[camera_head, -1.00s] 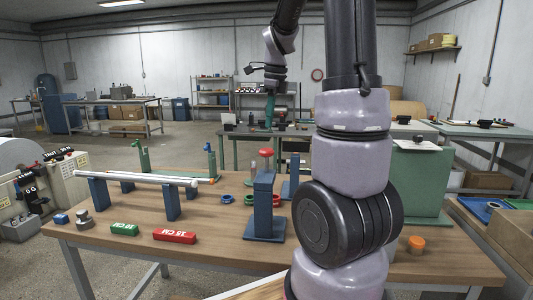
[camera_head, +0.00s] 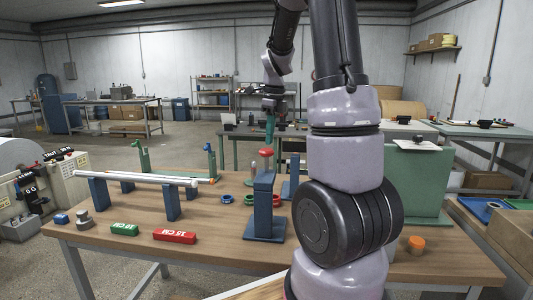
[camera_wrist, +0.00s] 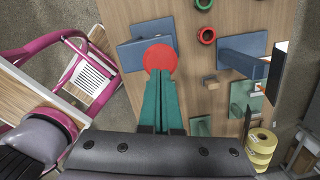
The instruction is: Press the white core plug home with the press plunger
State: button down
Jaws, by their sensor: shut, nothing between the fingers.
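The press plunger has a round red top (camera_head: 267,152), on a blue press stand (camera_head: 264,205) at the middle of the wooden table. My gripper (camera_head: 270,142) has green fingers that are shut and empty. They point down just above the red top; I cannot tell whether they touch it. In the wrist view the shut fingertips (camera_wrist: 160,80) overlap the lower part of the red top (camera_wrist: 160,57), with the blue stand (camera_wrist: 128,55) around it. I cannot make out the white core plug; the press may hide it.
A white tube (camera_head: 140,178) lies across blue supports at the left. A green block (camera_head: 124,230) and a red block (camera_head: 175,236) lie near the front edge. Several coloured rings lie beside the press. An orange cylinder (camera_head: 416,243) stands at the right. A second blue stand (camera_wrist: 245,55) is close by.

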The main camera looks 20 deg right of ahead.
jog(key=shift+f, duration=1.1)
jog(key=shift+a, duration=0.1)
